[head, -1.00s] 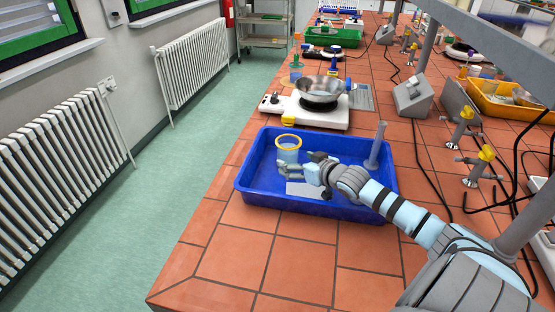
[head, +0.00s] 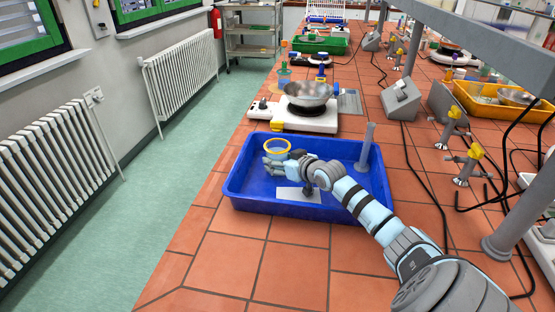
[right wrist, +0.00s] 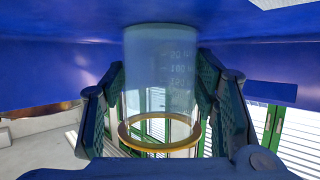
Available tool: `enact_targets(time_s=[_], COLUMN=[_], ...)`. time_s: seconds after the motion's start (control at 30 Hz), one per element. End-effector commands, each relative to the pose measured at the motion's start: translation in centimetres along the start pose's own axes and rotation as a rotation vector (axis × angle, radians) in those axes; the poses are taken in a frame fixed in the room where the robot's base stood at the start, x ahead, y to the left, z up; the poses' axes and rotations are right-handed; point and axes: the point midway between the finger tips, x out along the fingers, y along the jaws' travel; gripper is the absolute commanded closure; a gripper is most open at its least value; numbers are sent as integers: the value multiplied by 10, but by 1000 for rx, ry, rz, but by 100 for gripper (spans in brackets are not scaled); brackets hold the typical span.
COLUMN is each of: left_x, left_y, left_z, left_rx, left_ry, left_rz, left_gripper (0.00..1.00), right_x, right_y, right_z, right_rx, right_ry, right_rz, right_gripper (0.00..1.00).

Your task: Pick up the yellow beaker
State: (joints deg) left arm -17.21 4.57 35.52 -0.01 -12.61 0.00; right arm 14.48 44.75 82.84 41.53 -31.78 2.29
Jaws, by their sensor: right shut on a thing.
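The yellow-rimmed clear beaker (head: 277,146) is upright inside the blue tray (head: 240,195), near its back left. My right gripper (head: 276,160) is shut on it, with the fingers around its body below the rim. In the right wrist view the beaker (right wrist: 160,75) sits between the two fingers of the gripper (right wrist: 158,95), its graduations and yellow rim showing. I cannot tell whether its base touches the tray floor. The fingers hide part of its body in the head view. My left gripper is not in view.
A white hot plate with a metal bowl (head: 308,94) is just behind the tray. Gas taps (head: 467,165) and black cables lie to the right. The tiled bench in front of the tray (head: 290,265) is clear.

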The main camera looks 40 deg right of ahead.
Motion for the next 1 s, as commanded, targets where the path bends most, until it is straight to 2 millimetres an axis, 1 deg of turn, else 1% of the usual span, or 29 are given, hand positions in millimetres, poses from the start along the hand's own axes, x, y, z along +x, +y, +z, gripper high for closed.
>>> enact_targets(time_s=[0.17, 0.27, 0.37, 0.47, 0.6, 0.73, 0.8, 0.9, 1.0], left_x=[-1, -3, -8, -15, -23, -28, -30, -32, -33], left_y=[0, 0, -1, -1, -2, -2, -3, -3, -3], left_z=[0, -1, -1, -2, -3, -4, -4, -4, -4], left_rx=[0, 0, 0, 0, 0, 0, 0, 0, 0], left_ry=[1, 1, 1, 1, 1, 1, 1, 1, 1], left_rz=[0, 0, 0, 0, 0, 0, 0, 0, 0], left_gripper=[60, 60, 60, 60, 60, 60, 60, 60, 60], right_x=[-1, -4, -11, -23, -44, -61, -68, -74, -77], right_y=[0, 0, 0, 0, 0, 0, 1, 0, 0], right_z=[-2, -11, -28, -56, -108, -149, -165, -180, -185], right_rx=[-1, -2, -3, -4, -3, -1, -1, 0, 0], right_ry=[0, 1, 2, 5, 6, 6, 4, 3, 0], right_rz=[0, -1, 0, 0, 1, 0, 2, 1, 0], right_gripper=[79, 79, 79, 79, 79, 79, 79, 79, 79])
